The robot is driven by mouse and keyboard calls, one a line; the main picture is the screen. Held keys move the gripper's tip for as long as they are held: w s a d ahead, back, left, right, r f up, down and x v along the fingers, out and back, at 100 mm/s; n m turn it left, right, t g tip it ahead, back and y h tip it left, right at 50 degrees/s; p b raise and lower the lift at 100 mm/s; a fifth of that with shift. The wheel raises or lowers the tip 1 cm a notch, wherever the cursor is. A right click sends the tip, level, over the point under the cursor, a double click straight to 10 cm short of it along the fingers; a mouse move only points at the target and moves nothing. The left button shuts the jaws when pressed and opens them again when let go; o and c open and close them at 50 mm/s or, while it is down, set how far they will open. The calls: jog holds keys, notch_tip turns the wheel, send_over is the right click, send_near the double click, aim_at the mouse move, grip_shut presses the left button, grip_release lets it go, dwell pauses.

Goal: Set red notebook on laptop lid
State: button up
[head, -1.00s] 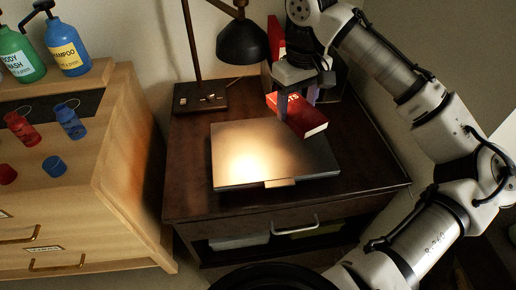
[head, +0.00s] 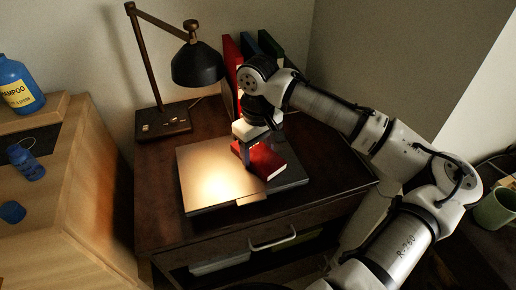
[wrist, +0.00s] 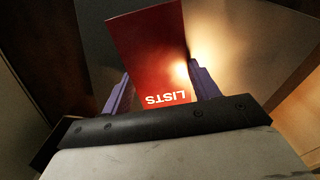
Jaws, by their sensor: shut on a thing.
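The red notebook (head: 262,160) is held in my gripper (head: 250,150), over the right part of the closed laptop (head: 215,178). In the wrist view, the red cover with the word LISTS (wrist: 155,60) sits between the two purple fingers of my gripper (wrist: 158,88). The laptop lies flat on the dark nightstand, its lid lit brightly by the lamp. The notebook is slightly tilted in the picture. I cannot tell whether its underside touches the lid.
A black desk lamp (head: 198,64) stands behind the laptop. Upright books (head: 233,70) stand at the back of the dark nightstand (head: 155,225). A light wooden dresser (head: 75,205) is at the left. A green mug (head: 495,210) is at the far right. The lid's left part is clear.

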aim_at(258, 154)
jog(key=shift+f, duration=0.1)
jog(key=o, duration=1)
jog(key=shift+o, duration=0.2)
notch_tip(258, 154, up, 12)
